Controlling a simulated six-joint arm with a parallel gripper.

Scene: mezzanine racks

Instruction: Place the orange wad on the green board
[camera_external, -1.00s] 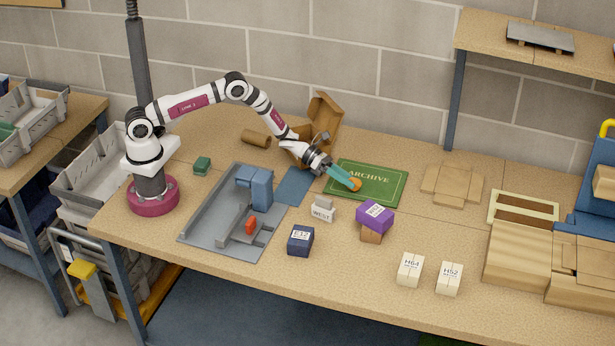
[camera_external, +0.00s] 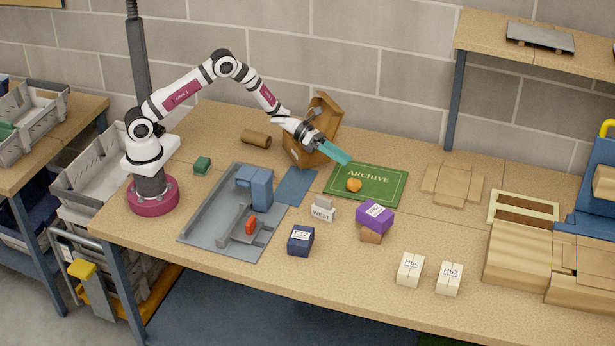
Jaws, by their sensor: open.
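The orange wad (camera_external: 354,185) is a small round lump lying on the green board (camera_external: 384,193). The board is flat on the bench and marked ARCHIVE, and the wad sits on its left part, below the lettering. My gripper (camera_external: 346,160), with teal fingers, is open and empty. It hangs above the board's upper left edge, clear of the wad. The fingers overlap closely in this view, so the gap between them is hard to see.
An open cardboard box (camera_external: 313,150) stands behind my gripper. A purple box (camera_external: 375,215) sits on a brown block. A grey tray (camera_external: 205,240) with blue and red parts lies to the left. Flat cardboard (camera_external: 452,186) lies right of the board, with bare bench between.

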